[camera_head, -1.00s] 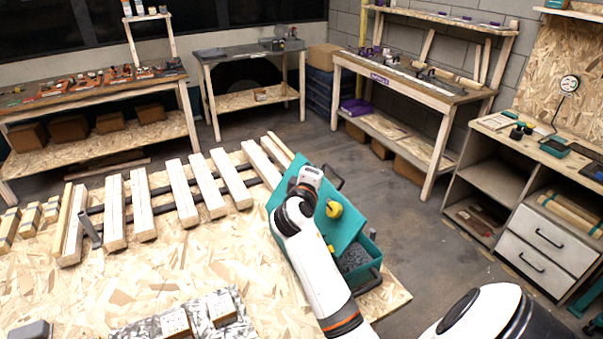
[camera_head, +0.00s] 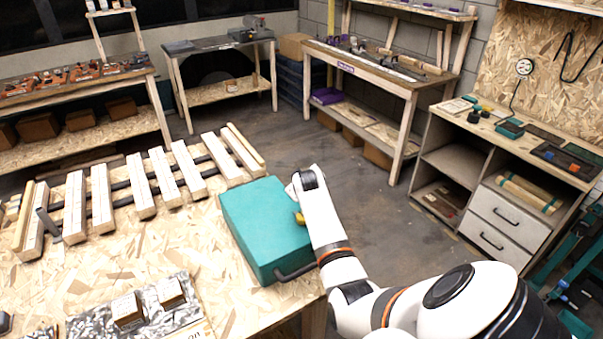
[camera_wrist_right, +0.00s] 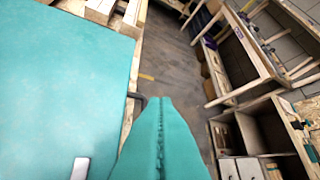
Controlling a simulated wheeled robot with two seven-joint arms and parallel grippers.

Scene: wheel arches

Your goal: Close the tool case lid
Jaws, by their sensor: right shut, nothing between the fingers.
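The teal tool case (camera_head: 262,228) sits at the right end of the chipboard table. Its lid (camera_head: 265,212) lies flat over the body and looks down; no interior shows. A dark handle (camera_head: 295,272) is on its near side. My right arm reaches over the case's right edge, its wrist beside the lid; the fingers are hidden in the head view. In the right wrist view the lid (camera_wrist_right: 60,75) fills the left, and my right gripper (camera_wrist_right: 158,102) is shut and empty, pointing past the lid's edge. My left gripper is not in view.
Pale wooden slats (camera_head: 145,190) stand in a row left of the case. A grey speckled board (camera_head: 160,308) with small blocks lies at the near left. Open floor (camera_head: 365,200) lies right of the table, before the drawer cabinet (camera_head: 505,215).

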